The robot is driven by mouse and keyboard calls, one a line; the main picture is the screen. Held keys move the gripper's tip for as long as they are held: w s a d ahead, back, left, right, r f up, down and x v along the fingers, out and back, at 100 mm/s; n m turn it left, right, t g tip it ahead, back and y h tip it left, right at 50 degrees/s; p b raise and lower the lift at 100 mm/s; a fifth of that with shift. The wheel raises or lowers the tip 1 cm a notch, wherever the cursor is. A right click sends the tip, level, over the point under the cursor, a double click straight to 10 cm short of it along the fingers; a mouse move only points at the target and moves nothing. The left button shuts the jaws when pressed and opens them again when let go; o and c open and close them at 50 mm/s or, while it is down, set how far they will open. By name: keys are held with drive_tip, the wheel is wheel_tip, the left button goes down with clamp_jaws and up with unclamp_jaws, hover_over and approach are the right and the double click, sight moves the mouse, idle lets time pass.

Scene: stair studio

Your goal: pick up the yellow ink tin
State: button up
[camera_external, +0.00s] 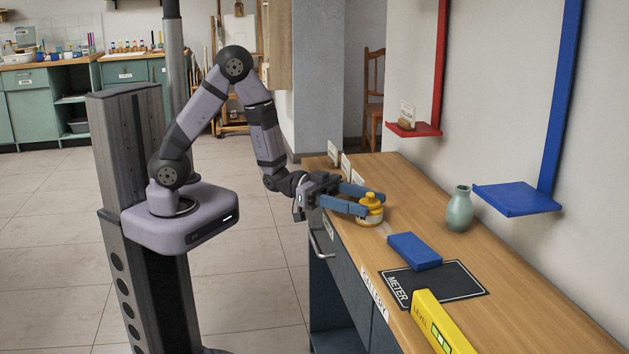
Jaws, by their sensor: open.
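The yellow ink tin (371,213) stands upright on the wooden counter, near its front edge. It has a round body with a narrower top. My gripper (366,202) is open, reaching in from the left low over the counter. Its two blue fingers lie at the tin, one on the near side and one on the far side. The near finger hides part of the tin's left side. I cannot tell whether either finger touches it.
A yellow LEVEL bar (440,325) is at the front. A green vase (459,209) stands behind, near blue (517,199) and red (413,130) wall shelves. White cards stand at the counter's far end.

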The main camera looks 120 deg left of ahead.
drive_tip(key=shift+w, duration=0.8)
drive_tip(key=c, duration=1)
drive_tip(key=shift+c, duration=0.2)
drive_tip(key=shift+r, duration=0.15)
wheel_tip(320, 180, up, 10)
drive_tip(key=shift+f+p, duration=0.15)
drive_tip(key=shift+p, duration=0.8)
drive_tip(key=shift+d, duration=0.1)
